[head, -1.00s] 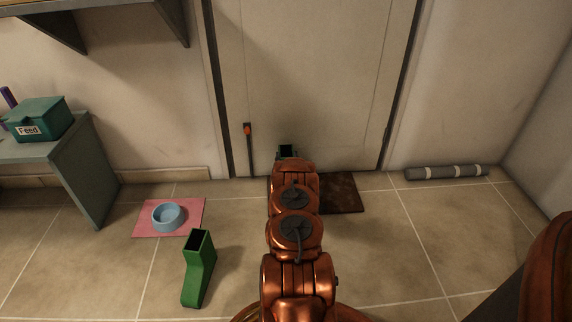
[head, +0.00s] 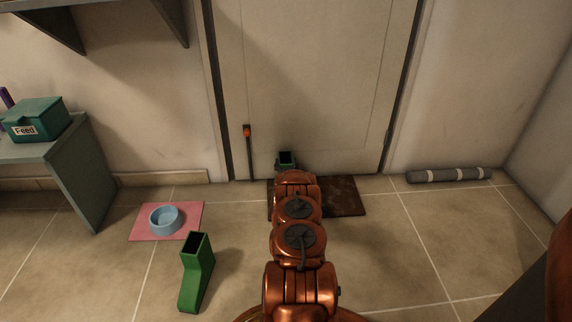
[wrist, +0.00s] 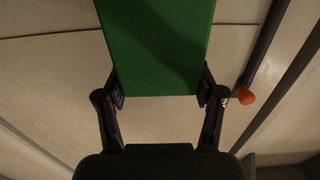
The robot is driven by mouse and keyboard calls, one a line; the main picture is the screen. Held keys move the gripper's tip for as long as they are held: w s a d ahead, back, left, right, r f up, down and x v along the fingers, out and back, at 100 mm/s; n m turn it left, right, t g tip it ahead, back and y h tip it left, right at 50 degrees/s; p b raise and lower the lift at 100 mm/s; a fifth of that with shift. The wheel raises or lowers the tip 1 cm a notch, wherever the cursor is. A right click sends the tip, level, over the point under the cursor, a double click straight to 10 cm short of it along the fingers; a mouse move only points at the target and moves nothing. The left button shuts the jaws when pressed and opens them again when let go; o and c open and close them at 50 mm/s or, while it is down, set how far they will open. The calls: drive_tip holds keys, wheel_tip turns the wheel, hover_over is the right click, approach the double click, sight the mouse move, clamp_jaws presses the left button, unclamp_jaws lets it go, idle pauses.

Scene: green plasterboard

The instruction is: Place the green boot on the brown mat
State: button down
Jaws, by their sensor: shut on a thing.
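One green boot (wrist: 157,48) is between the two fingers of my gripper (wrist: 160,90), which is shut on it in the wrist view. The brown mat (head: 343,196) lies on the floor against the door, partly hidden by my arm. The held boot appears over or near the mat's back left part; I cannot tell its height above it. A second green boot (head: 196,275) stands on the tiles at the lower left, apart from my arm.
A pink mat (head: 139,222) with a blue bowl (head: 165,219) lies at the left. A bench (head: 85,165) carries a green feed box (head: 38,120). An orange-tipped dark stick (head: 248,150) leans by the door.

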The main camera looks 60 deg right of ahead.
drive_tip(key=shift+c, duration=0.7)
unclamp_jaws()
drive_tip(key=shift+s+a+r, duration=0.2)
drive_tip(key=shift+s+a, duration=0.15)
drive_tip(key=shift+a, duration=0.05)
drive_tip(key=p+v, duration=0.4)
drive_tip(key=v, duration=0.7)
drive_tip(key=shift+p, duration=0.3)
